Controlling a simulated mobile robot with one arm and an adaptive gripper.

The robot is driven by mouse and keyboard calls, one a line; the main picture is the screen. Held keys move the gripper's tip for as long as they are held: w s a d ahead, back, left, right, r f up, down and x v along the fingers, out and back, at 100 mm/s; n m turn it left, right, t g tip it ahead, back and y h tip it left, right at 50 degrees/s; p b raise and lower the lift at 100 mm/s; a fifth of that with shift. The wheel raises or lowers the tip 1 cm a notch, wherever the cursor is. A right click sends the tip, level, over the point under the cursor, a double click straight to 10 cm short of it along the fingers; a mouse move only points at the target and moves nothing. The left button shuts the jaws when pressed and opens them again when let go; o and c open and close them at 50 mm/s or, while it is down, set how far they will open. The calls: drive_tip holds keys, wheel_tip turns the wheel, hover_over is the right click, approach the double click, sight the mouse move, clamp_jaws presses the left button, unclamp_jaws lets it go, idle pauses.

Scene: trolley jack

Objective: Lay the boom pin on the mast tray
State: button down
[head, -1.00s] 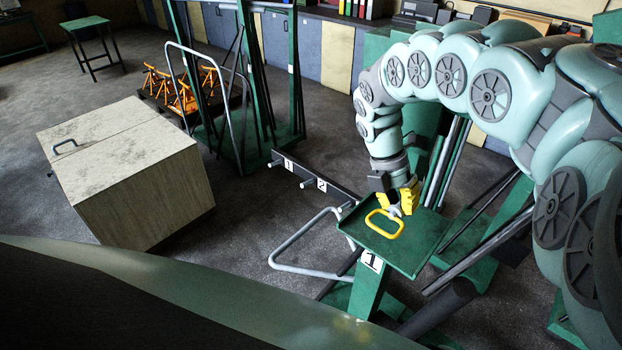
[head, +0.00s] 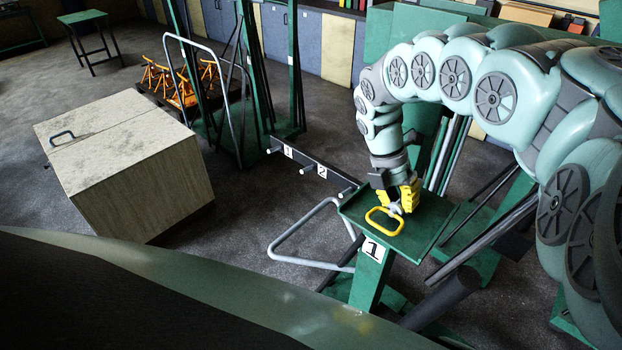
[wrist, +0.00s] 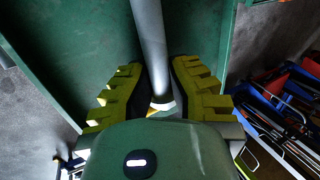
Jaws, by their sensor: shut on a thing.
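The boom pin shows in the head view as a yellow loop handle (head: 384,221) with a grey end beside my fingers. In the wrist view its grey shaft (wrist: 149,40) runs from between the fingers toward the top edge. My gripper (head: 403,200), with yellow ridged fingers, is shut on the pin; it also shows in the wrist view (wrist: 163,92). The green mast tray (head: 428,222), above a "1" label, lies right below the gripper and pin. The pin is at or just above the tray's surface; I cannot tell if it touches. The fingers hide part of the pin.
A grey bent tube frame (head: 305,262) stands left of the tray. Behind it is a dark rail (head: 308,167) with numbered pegs. A pale box (head: 130,170) stands at the left, and orange stands (head: 180,82) are farther back. Green posts stand behind the tray.

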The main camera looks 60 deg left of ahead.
drive_tip(key=c, duration=1)
unclamp_jaws()
drive_tip(key=v, duration=1.2)
drive_tip(key=shift+s+a, duration=0.1)
